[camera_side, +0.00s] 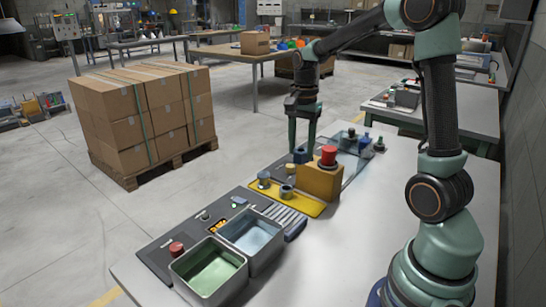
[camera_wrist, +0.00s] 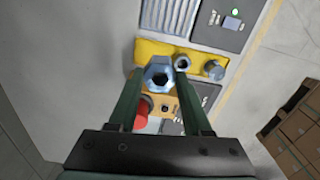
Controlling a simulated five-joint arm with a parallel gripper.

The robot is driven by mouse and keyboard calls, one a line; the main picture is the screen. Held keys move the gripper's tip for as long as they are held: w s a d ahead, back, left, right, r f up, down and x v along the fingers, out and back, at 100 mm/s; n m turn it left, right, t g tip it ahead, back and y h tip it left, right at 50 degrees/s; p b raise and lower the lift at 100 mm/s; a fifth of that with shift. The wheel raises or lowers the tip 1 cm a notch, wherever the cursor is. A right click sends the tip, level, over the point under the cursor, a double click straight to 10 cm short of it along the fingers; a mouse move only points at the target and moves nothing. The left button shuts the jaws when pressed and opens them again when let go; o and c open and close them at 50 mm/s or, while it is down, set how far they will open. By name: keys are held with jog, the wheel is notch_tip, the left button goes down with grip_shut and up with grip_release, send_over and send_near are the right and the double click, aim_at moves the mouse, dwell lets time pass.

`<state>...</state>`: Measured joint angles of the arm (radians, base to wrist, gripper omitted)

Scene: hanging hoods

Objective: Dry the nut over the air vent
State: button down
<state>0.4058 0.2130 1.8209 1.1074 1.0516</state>
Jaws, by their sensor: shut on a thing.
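My gripper (camera_wrist: 159,76) is shut on a blue-grey hex nut (camera_wrist: 160,73), which sits between the fingertips with its hole facing the wrist camera. In the side view my gripper (camera_side: 302,150) points down and holds the nut (camera_side: 300,156) in the air, beside the yellow block and above the far part of the yellow mat. The air vent (camera_side: 284,215), a pale slatted grille, lies nearer the side camera, between the mat and the basins. The vent (camera_wrist: 170,15) shows at the top of the wrist view, apart from the nut.
The yellow mat (camera_side: 312,208) bears small metal parts (camera_side: 287,192). A yellow block (camera_side: 320,182) with a red knob (camera_side: 329,154) stands close to my gripper. The table's right side is clear.

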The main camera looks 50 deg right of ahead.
jog(key=shift+w+a+f, duration=0.1)
jog(key=shift+a+f, duration=1.15)
jog(key=shift+f, duration=0.65)
jog(key=shift+a+f, duration=1.25)
jog(key=shift+f, duration=0.6)
jog(key=shift+w+a+f, duration=0.1)
jog(key=shift+a+f, duration=1.15)
jog(key=shift+f, duration=0.65)
jog(key=shift+d, duration=0.4)
jog(key=shift+a, duration=0.4)
jog(key=shift+d, duration=0.4)
jog(key=shift+a, duration=0.35)
dwell(0.8)
